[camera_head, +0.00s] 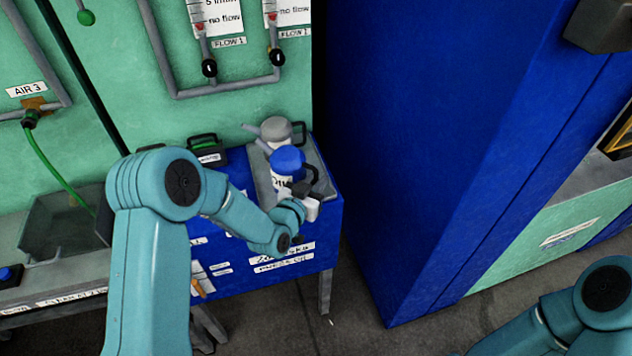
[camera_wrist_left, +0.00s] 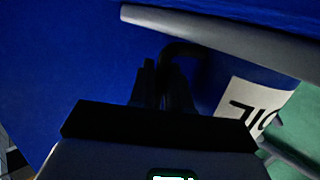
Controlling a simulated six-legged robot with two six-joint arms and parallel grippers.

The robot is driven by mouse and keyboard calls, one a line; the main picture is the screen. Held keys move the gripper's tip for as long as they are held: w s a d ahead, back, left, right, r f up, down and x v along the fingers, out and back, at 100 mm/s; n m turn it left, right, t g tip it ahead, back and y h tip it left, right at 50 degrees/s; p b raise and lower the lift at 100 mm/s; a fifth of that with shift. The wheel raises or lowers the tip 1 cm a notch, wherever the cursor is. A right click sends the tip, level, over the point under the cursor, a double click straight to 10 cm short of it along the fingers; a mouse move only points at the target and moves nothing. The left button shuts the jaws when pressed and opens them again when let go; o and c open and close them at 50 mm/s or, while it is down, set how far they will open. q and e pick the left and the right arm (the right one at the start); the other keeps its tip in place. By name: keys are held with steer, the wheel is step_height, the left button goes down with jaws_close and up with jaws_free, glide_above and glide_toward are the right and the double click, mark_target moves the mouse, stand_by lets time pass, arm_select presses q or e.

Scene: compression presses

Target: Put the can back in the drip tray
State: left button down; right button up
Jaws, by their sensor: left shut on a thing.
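The can (camera_head: 287,160) has a blue top and a white label with dark lettering. It stands upright at or just above the grey drip tray (camera_head: 259,178) on the blue cabinet; I cannot tell whether its base touches the tray. My left gripper (camera_head: 303,190) is shut on the can's dark handle, on the near right side. In the left wrist view the dark fingers (camera_wrist_left: 163,85) close on the handle, beside the can's white label (camera_wrist_left: 250,105). The can's base is hidden. My right gripper is out of view; only part of that arm shows at bottom right.
A grey-topped can (camera_head: 276,130) with a spout stands behind the blue one in the tray. A black-handled box (camera_head: 207,152) sits left of the tray. A tall blue cabinet (camera_head: 420,130) rises close on the right. Pipes and gauges line the green wall.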

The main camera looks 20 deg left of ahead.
arm_select(q)
steer(key=shift+s+d+r, duration=0.15)
steer(key=shift+s, duration=0.1)
steer(key=shift+w+f, duration=0.2)
steer(key=shift+f, duration=0.1)
steer(key=c, duration=1.1)
jaws_free()
steer(key=shift+s+r, duration=0.1)
steer(key=shift+s, duration=0.1)
steer(key=shift+r, duration=0.1)
steer(key=shift+s, duration=0.15)
steer(key=b+v, duration=0.3)
steer(key=v, duration=0.8)
steer(key=s+d+f+n+g, duration=0.15)
steer(key=s+f+g, duration=0.3)
steer(key=f, duration=0.45)
steer(key=s+d+f+n+g, duration=0.15)
steer(key=s+f+g, duration=0.3)
steer(key=f, duration=0.45)
steer(key=s+d+f+g, duration=0.1)
steer(key=s+f+g, duration=0.1)
steer(key=s, duration=0.2)
steer(key=s+d+f+g, duration=0.1)
steer(key=s+f+g, duration=0.1)
steer(key=s, duration=0.2)
steer(key=s+d+f+n+g+h, duration=0.1)
steer(key=s+d+f+g, duration=0.1)
steer(key=s, duration=0.3)
steer(key=shift+f+g, duration=0.3)
steer(key=shift+f, duration=0.25)
